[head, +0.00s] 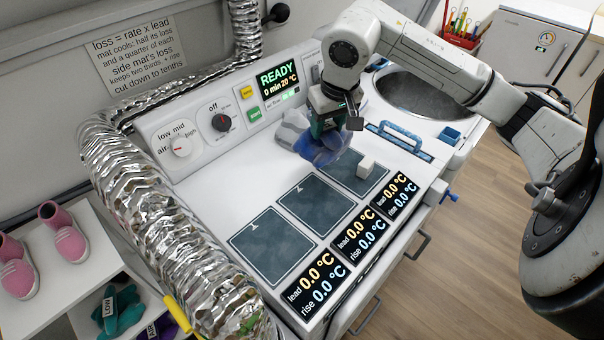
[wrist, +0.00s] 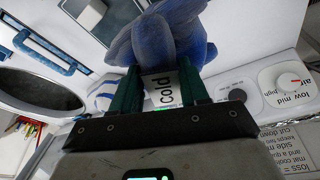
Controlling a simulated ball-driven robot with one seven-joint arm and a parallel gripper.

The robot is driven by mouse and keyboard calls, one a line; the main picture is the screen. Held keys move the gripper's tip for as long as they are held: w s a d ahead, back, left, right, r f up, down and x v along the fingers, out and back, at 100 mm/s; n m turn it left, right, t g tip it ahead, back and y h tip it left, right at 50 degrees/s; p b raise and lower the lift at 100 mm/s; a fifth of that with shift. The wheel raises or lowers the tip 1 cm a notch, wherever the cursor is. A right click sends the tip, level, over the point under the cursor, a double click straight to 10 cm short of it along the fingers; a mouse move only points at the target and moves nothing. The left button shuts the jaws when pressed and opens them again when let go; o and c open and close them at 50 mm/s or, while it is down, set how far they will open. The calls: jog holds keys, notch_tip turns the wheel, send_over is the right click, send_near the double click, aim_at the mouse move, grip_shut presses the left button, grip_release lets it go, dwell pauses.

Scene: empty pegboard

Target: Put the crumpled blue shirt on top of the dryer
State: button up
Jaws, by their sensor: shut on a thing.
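The fingertips are partly hidden by the cloth.
Three dark square panels (head: 272,246) mark the top, with a small white block (head: 366,166) on one. A blue handle (head: 400,137) and round opening (head: 412,93) are right. A silver duct (head: 165,230) borders the left.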

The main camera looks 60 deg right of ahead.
jog(key=shift+w+a+f+p, duration=0.45)
jog(key=shift+w+a+f, duration=0.75)
jog(key=shift+w+f, duration=0.85)
jog(key=shift+w+a+f+p, duration=0.5)
jog(key=shift+w+a+f, duration=0.7)
jog(key=shift+w+f, duration=0.85)
jog(key=shift+w+a+f+p, duration=0.45)
jog(key=shift+w+a+f, duration=0.75)
jog(key=shift+w+f, duration=0.85)
jog(key=shift+s+f, duration=0.3)
jog(key=shift+s, duration=0.05)
jog(key=o, duration=1.2)
jog(key=b+v, duration=0.1)
jog(key=v, duration=1.1)
